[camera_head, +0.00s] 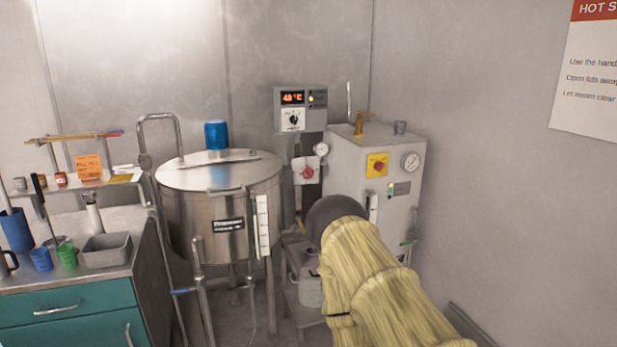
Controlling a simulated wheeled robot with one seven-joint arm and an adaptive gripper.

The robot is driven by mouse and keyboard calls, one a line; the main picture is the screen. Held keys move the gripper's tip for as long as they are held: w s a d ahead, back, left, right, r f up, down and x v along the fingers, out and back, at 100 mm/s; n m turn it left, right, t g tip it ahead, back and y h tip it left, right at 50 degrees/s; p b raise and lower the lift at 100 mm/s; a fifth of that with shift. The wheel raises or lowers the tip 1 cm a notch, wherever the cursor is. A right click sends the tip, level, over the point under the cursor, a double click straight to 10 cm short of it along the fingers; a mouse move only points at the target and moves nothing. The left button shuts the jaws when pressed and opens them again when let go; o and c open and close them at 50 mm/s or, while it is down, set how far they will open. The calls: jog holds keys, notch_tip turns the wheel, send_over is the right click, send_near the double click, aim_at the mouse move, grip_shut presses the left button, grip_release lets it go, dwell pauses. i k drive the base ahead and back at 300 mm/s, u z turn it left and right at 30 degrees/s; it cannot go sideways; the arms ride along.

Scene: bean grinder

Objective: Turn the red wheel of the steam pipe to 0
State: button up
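A small red wheel (307,172) sits in front of a pale plate (307,163), between the steel kettle and the grey boiler cabinet. It is too small to read any mark or its turn angle. A small round gauge (321,149) is just above and to the right of it. My arm, in a yellowish sleeve, reaches in from the lower right and ends at a dark rounded part below and right of the wheel. My gripper itself does not show; it may be hidden by the arm.
The steel kettle (220,195) with a blue-topped lid stands left of the wheel. A control box (317,98) with a lit display is above. The grey boiler cabinet (346,158) stands right, behind my arm. A teal-drawered bench (90,297) is at left.

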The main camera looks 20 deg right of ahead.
aim_at(307, 172)
jog(key=z, duration=0.65)
jog(key=i, duration=2)
jog(key=u, duration=0.6)
